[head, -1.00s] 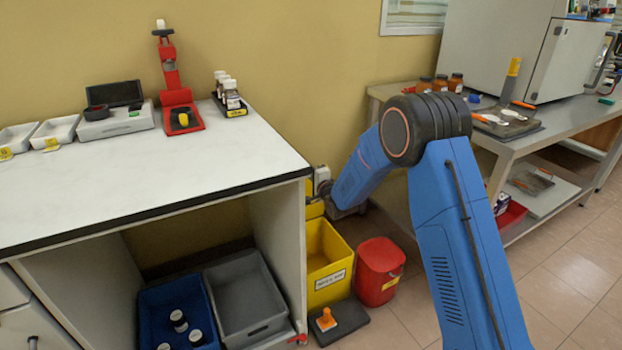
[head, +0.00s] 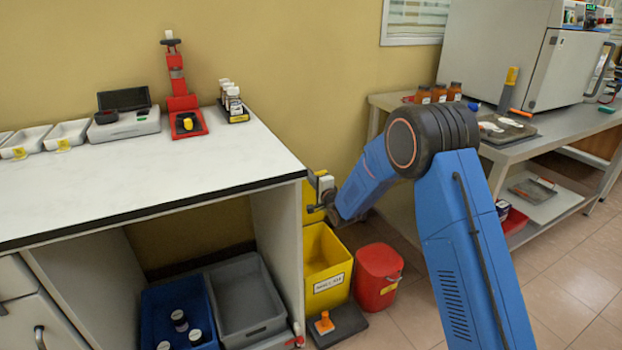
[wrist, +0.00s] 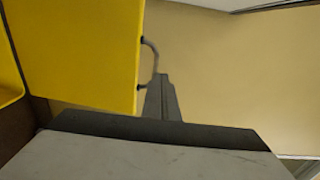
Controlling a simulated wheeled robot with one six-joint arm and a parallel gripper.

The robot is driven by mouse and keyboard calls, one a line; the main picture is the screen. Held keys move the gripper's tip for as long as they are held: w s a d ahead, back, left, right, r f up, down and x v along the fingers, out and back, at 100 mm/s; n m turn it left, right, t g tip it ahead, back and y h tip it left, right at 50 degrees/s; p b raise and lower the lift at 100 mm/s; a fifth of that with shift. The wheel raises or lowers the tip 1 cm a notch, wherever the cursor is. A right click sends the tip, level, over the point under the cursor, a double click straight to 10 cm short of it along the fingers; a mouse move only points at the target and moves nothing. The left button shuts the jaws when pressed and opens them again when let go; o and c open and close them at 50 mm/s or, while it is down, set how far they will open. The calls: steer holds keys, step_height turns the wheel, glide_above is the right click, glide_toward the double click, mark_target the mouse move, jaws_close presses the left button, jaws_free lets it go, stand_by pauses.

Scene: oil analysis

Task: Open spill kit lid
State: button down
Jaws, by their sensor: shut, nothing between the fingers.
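The spill kit is a yellow bin (head: 318,262) with a white label, on the floor beside the bench. Its top is open and I see into it. A yellow panel, apparently its lid (head: 309,207), stands upright at the bin's back, partly hidden by the bench and my gripper. In the wrist view the yellow lid (wrist: 85,50) fills the upper left, with a thin grey handle (wrist: 152,58) on its edge. My gripper (head: 318,194) is at the lid, above the bin. Its fingers (wrist: 161,85) are shut and empty, close to the handle; contact cannot be told.
A red lidded bucket (head: 379,275) stands right of the bin. A dark slab with an orange-handled item (head: 324,322) lies in front. The white bench (head: 150,185) is close on the left, with blue and grey crates (head: 243,297) beneath. Floor is free at right.

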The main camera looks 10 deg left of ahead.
steer(key=s+d+r+n+g+h, duration=0.1)
steer(key=s+d+r+n+h, duration=0.1)
steer(key=s+d+r, duration=0.5)
steer(key=s+d+r+n+g+h, duration=0.1)
steer(key=s+d+r+h, duration=0.2)
steer(key=s+d, duration=0.85)
steer(key=s+d+r+n+g+h, duration=0.15)
steer(key=s+d+r, duration=0.35)
steer(key=d, duration=0.7)
steer(key=s+d+n+g+h, duration=0.1)
steer(key=s+d, duration=0.3)
steer(key=s, duration=0.8)
steer(key=s+d+f+n+g+h, duration=0.1)
steer(key=s+d+n+g, duration=0.2)
steer(key=s, duration=1)
steer(key=s+d+f+n+g+h, duration=0.1)
steer(key=s+d, duration=0.5)
steer(key=s, duration=0.7)
steer(key=shift+s+d+n+g, duration=0.15)
steer(key=shift+d+n+g, duration=0.05)
steer(key=shift+n+g, duration=0.6)
steer(key=shift+a+f+h, duration=0.1)
steer(key=shift+h, duration=0.15)
